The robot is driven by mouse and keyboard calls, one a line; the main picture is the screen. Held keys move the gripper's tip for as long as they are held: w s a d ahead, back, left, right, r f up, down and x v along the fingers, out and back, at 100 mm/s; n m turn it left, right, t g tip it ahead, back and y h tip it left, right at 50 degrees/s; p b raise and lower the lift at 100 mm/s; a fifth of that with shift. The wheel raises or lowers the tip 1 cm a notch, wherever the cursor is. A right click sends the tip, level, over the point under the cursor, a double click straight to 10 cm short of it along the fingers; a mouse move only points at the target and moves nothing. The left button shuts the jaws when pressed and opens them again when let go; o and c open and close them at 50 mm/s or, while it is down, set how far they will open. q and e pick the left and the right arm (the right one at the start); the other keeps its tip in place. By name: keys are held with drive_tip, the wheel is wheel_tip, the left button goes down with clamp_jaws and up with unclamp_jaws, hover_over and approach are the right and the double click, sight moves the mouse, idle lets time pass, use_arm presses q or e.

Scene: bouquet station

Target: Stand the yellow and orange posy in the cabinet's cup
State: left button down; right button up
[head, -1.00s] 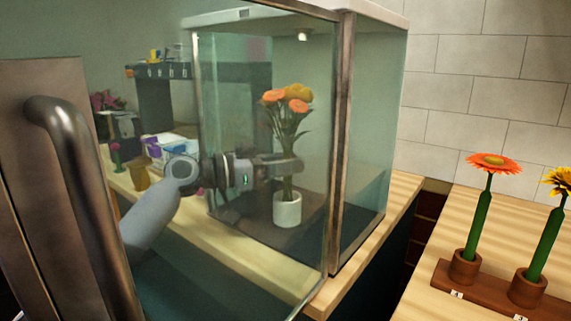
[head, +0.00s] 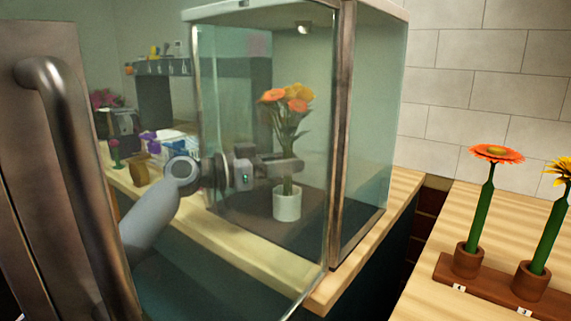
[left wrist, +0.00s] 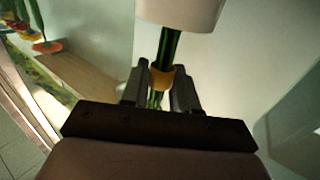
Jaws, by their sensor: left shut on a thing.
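The yellow and orange posy (head: 288,97) is upright inside the glass cabinet (head: 368,130), seen through glass. My left gripper (head: 287,165) is shut on its green stems, above the white cup (head: 287,204) on the cabinet floor. In the left wrist view the gripper's fingers (left wrist: 160,90) lie either side of the stems at an orange-yellow band (left wrist: 162,78). The stems run into the cup, which shows at the top of that view (left wrist: 178,12). The stem ends are hidden by the cup's wall. My right gripper is in neither view.
A dark panel with a metal handle (head: 60,130) stands close at the left. On the right counter, a wooden rack (head: 495,285) holds an orange flower (head: 490,175) and a yellow one (head: 550,215). Several items stand on the counter behind my left arm.

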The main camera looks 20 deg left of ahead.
use_arm(q)
drive_tip(key=shift+f, duration=0.25)
drive_tip(key=shift+c, duration=1.1)
unclamp_jaws()
drive_tip(key=b+v, duration=0.4)
drive_tip(key=v, duration=0.5)
drive_tip(key=shift+s+a+b, duration=0.2)
drive_tip(key=shift+s+b, duration=0.1)
drive_tip(key=shift+b, duration=0.05)
drive_tip(key=shift+f, duration=0.15)
idle(0.4)
